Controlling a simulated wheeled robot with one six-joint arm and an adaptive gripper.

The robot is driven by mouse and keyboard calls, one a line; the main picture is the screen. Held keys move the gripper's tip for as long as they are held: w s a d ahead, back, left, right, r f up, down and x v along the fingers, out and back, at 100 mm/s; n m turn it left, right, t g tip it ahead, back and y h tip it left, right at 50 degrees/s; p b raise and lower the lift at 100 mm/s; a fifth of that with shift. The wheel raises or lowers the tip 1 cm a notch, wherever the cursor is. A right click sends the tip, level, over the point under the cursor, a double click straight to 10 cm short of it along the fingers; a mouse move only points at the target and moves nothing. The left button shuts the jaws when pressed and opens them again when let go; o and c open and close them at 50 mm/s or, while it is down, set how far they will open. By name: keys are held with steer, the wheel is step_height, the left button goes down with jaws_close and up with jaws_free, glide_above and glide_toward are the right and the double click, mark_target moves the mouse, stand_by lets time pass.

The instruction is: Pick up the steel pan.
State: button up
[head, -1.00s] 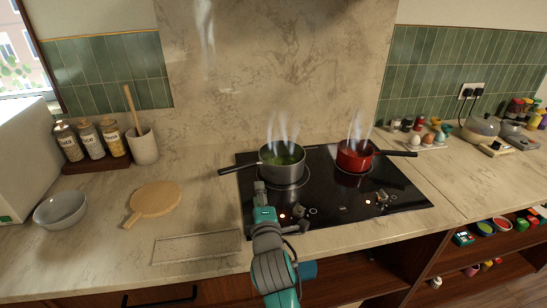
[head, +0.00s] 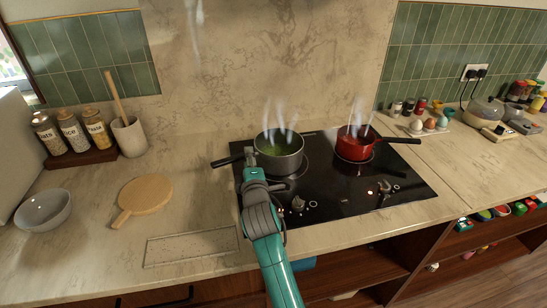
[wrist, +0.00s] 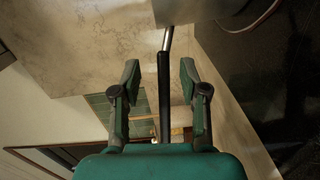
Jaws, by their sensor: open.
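The steel pan (head: 279,158) stands on the left side of the black hob, steaming, with green contents. Its dark handle (head: 227,160) points left over the worktop. My gripper (head: 249,158) is at the pan's left side, by the root of the handle, and hides part of it. In the wrist view my gripper (wrist: 160,78) is open. The black handle (wrist: 163,95) runs lengthwise in the gap between the two fingers, apparently touching neither. I cannot tell how deep it sits between them. A bit of the pan's body (wrist: 200,8) shows at the top.
A steaming red pan (head: 355,143) stands to the right on the hob (head: 345,190). A round wooden board (head: 146,194), a grey bowl (head: 44,210) and labelled jars (head: 73,133) are on the left. The worktop between the board and the hob is clear.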

steer(key=x, duration=0.4)
steer(key=shift+a+f, duration=0.15)
steer(key=shift+s, duration=0.1)
jaws_close()
